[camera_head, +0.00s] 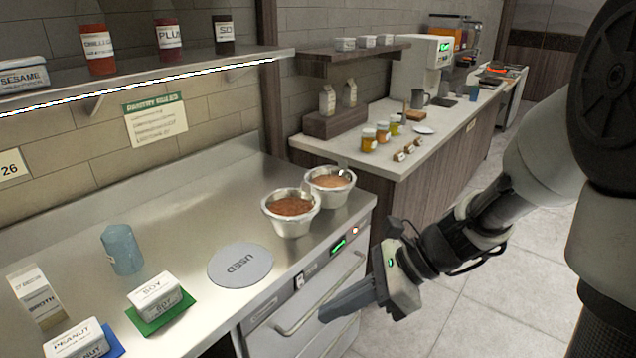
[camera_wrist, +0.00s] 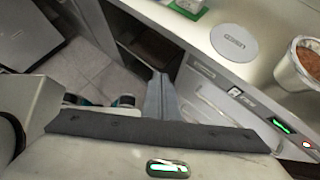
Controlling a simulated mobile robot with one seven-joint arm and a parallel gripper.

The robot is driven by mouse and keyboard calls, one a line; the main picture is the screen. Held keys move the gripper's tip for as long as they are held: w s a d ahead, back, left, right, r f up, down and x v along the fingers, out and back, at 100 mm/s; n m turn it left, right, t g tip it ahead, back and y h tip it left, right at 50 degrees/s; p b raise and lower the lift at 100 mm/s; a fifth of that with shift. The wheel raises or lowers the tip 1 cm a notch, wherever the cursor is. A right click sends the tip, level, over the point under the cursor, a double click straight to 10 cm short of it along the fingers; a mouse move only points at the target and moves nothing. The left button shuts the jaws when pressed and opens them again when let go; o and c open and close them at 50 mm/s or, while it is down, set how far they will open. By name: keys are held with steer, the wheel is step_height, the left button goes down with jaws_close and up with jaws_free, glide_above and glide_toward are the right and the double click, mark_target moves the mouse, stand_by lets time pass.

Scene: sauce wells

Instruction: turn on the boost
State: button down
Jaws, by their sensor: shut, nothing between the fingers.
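A control panel runs along the front edge of the steel counter, above a drawer handle. It carries a small rocker switch (camera_head: 299,281), a green-lit display (camera_head: 338,245) and a small round lit button (camera_head: 355,230). In the wrist view the switch (camera_wrist: 235,92), display (camera_wrist: 282,126) and lit button (camera_wrist: 306,144) are right of my fingers. No label reading boost is legible, and I cannot tell the switch's position. My gripper (camera_head: 323,314) is shut and empty, in front of the unit and below the panel, apart from the switch. Its fingertips (camera_wrist: 160,78) show centrally in the wrist view.
A bar handle (camera_head: 318,295) sticks out below the panel, close to my gripper. Two metal wells of sauce (camera_head: 291,206) (camera_head: 330,181) stand on the counter. A grey disc marked USED (camera_head: 240,265) lies left of them. Open floor (camera_head: 480,290) is at the right.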

mark_target(301, 286)
steer(key=w+d+f+m+t+y+b, duration=0.1)
steer(key=w+d+f+m+t+b, duration=0.2)
steer(key=f+m, duration=0.7)
steer(key=w+d+f+m+t+y+b, duration=0.2)
steer(key=w+f+m+t, duration=0.5)
steer(key=w+f+m, duration=0.4)
steer(key=w+d+m+b, duration=0.1)
steer(key=m+b, duration=0.1)
steer(key=m, duration=0.1)
steer(key=shift+b, duration=0.3)
steer(key=b+x, duration=0.1)
steer(key=x, duration=0.3)
steer(key=b+x, duration=0.1)
steer(key=x, duration=0.4)
steer(key=b+x, duration=0.1)
steer(key=x, duration=0.4)
steer(key=shift+a+r, duration=0.1)
steer(key=shift+r, duration=0.25)
